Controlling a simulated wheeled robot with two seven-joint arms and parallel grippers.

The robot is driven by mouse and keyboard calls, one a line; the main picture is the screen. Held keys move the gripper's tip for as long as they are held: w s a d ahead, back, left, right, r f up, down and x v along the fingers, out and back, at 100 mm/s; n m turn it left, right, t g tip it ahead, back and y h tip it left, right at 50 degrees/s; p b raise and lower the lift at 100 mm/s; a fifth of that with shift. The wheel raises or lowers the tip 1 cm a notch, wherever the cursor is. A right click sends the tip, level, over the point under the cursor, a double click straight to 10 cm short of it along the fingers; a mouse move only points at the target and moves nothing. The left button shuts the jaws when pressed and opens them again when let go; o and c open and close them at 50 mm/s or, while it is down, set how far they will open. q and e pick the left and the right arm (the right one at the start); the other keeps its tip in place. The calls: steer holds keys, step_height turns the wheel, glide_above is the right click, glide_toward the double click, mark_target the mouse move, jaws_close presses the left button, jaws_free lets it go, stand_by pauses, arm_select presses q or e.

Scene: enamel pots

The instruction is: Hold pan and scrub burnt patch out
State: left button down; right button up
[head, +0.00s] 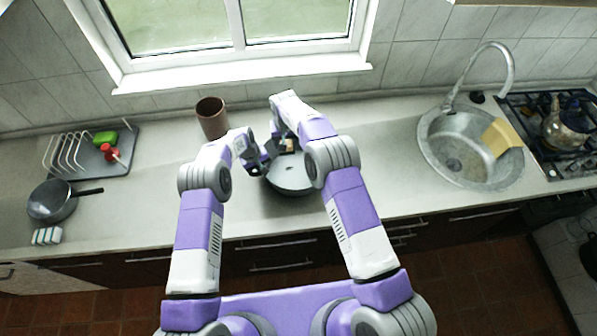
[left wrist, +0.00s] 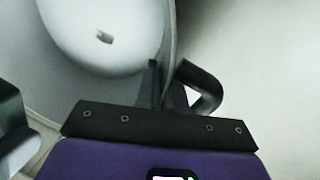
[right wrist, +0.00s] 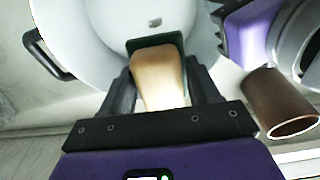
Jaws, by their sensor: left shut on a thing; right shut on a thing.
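The pan (head: 291,180) is a round pot with a pale interior and black loop handles, standing on the counter. A small brownish burnt patch (left wrist: 104,37) shows on its pale floor in the left wrist view, and also in the right wrist view (right wrist: 155,22). My left gripper (left wrist: 166,82) is shut on the pan at its side, by the black handle (left wrist: 208,88); the exact grip is unclear. My right gripper (right wrist: 158,80) is shut on a scrubber (right wrist: 160,75) with a tan handle and dark green base. The scrubber is over the pan's interior, apart from the patch; floor contact is unclear.
A brown cup (head: 211,120) stands behind my left arm. On the left are a drying rack (head: 75,153), a dark frying pan (head: 50,201) and a striped sponge (head: 46,236). The sink (head: 432,150) and hob (head: 553,160) are at right. Counter before the sink is clear.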

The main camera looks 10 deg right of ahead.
steer(key=d, duration=1)
stand_by(0.4)
arm_select(q)
steer(key=c, duration=1.3)
jaws_free()
steer(key=shift+c, duration=0.2)
steer(key=shift+w+d+v, duration=0.1)
steer(key=shift+d+v, duration=0.15)
steer(key=shift+v, duration=0.9)
steer(key=shift+w+d+v, duration=0.1)
steer(key=shift+d+v, duration=0.15)
steer(key=shift+v, duration=0.9)
steer(key=shift+w+d+v, duration=0.1)
steer(key=shift+d+v, duration=0.1)
steer(key=shift+v, duration=0.95)
arm_select(e)
steer(key=shift+f, duration=0.2)
arm_select(q)
steer(key=shift+o, duration=0.5)
steer(key=shift+r, duration=0.15)
